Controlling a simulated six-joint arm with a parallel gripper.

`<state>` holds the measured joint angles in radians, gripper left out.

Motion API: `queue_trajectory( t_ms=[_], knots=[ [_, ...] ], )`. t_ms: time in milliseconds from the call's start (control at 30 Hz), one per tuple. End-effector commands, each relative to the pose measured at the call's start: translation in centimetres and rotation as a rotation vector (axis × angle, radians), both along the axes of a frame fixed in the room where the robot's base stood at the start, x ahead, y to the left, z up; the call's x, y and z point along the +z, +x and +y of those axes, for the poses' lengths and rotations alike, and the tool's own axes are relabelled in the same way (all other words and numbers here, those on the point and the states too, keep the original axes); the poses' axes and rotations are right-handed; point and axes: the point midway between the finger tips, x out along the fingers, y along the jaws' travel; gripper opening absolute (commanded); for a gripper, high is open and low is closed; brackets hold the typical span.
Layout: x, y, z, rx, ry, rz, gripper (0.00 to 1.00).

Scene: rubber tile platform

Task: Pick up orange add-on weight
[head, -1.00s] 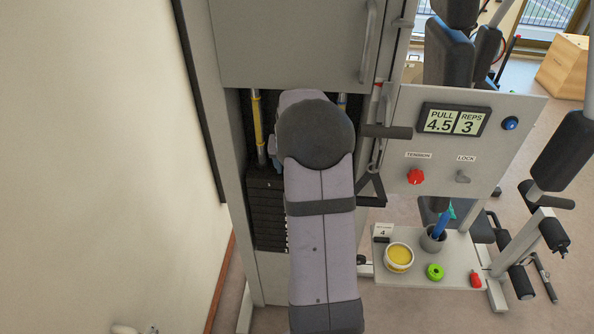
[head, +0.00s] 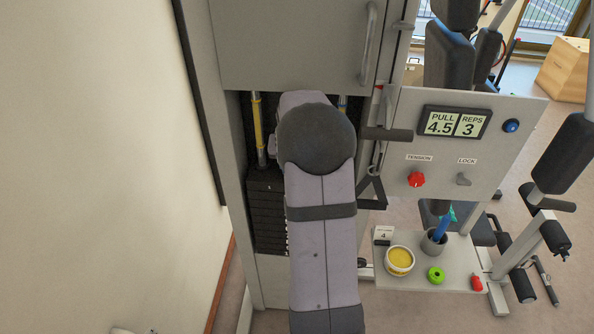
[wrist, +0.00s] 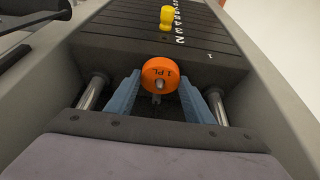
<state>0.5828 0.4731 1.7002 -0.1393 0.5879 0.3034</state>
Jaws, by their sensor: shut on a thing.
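I cannot tell whether the disc touches the stack. In the head view my arm hides the gripper and the orange weight. The weight stack (head: 266,210) shows there left of my arm.
A yellow selector pin (wrist: 167,18) sticks out of the stack. Metal guide rods (wrist: 92,92) stand on both sides of the gripper. The machine's grey frame encloses this space. At right, a shelf (head: 440,283) holds a yellow-topped tub (head: 399,261), a green ring (head: 436,275) and a cup (head: 433,241).

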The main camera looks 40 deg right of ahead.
Motion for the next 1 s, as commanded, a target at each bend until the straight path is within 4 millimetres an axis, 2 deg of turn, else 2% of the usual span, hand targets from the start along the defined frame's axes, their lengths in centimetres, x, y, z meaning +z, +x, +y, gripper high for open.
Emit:
queue_trajectory(
  t_ms=[267, 500, 767, 1000],
  knots=[
    [2.9, 0.2, -0.1, 0.0, -0.005, -0.009, 0.03],
    [6.4, 0.2, -0.1, 0.0, -0.006, -0.009, 0.03],
    [6.1, -2.7, 2.8, 0.002, -0.004, -0.006, 0.03],
    [6.0, -6.5, 6.5, 0.002, -0.005, -0.007, 0.03]
  ],
)
